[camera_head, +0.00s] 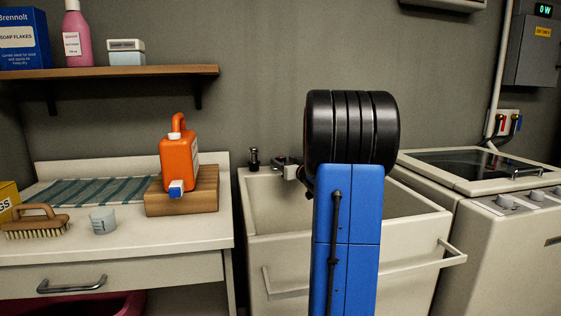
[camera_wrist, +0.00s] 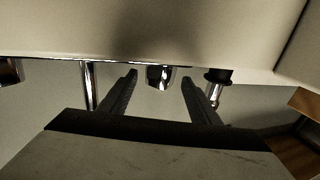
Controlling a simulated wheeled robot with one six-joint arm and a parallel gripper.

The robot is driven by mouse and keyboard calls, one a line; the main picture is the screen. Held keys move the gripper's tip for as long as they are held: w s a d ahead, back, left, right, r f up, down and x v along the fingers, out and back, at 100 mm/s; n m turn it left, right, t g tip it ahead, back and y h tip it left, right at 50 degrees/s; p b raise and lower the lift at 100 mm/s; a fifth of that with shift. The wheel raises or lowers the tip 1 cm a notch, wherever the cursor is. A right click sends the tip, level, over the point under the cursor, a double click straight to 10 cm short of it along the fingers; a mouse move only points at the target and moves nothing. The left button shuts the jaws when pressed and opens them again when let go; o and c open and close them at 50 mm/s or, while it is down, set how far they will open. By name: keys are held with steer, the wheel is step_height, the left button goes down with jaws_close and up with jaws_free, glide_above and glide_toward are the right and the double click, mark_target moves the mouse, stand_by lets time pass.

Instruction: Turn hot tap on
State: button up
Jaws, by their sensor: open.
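A chrome tap fitting (camera_head: 285,163) sits at the back rim of the white sink (camera_head: 246,195), partly hidden by my arm. A black-topped fitting (camera_head: 254,160) stands left of it. In the wrist view, my gripper (camera_wrist: 159,77) is open, its two dark fingers apart with nothing held. A rounded chrome piece (camera_wrist: 160,80) shows between the fingertips; contact cannot be told. The black-topped fitting (camera_wrist: 217,80) is right of the fingers, and a chrome pipe (camera_wrist: 89,85) is at left. A dark reddish chrome part (camera_wrist: 10,71) is cut off at the left edge. No hot marking is readable.
A counter (camera_head: 150,235) at left holds an orange jug (camera_head: 178,155) on a wooden block (camera_head: 205,195), a brush and a cup. A washing machine (camera_head: 500,235) stands right, below red and blue wall valves (camera_head: 508,123). A shelf (camera_head: 130,71) hangs at upper left.

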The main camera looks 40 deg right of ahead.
mark_target(280, 159)
steer(key=shift+x, duration=1.85)
steer(key=c, duration=1.1)
steer(key=shift+o, duration=0.2)
steer(key=shift+m+g+h, duration=0.3)
steer(key=shift+m+h, duration=0.3)
steer(key=shift+h, duration=0.1)
steer(key=shift+m+g+h, duration=0.8)
steer(key=shift+m+h, duration=0.15)
steer(key=shift+h, duration=0.4)
steer(key=shift+m+g+h, duration=0.8)
steer(key=shift+m+h, duration=0.15)
steer(key=shift+h, duration=0.4)
steer(key=shift+m+g+h, duration=1.2)
steer(key=shift+g+h, duration=0.1)
steer(key=shift+g, duration=0.1)
steer(key=shift+m+g+h, duration=0.6)
steer(key=shift+m+g, duration=0.1)
steer(key=shift+g, duration=0.2)
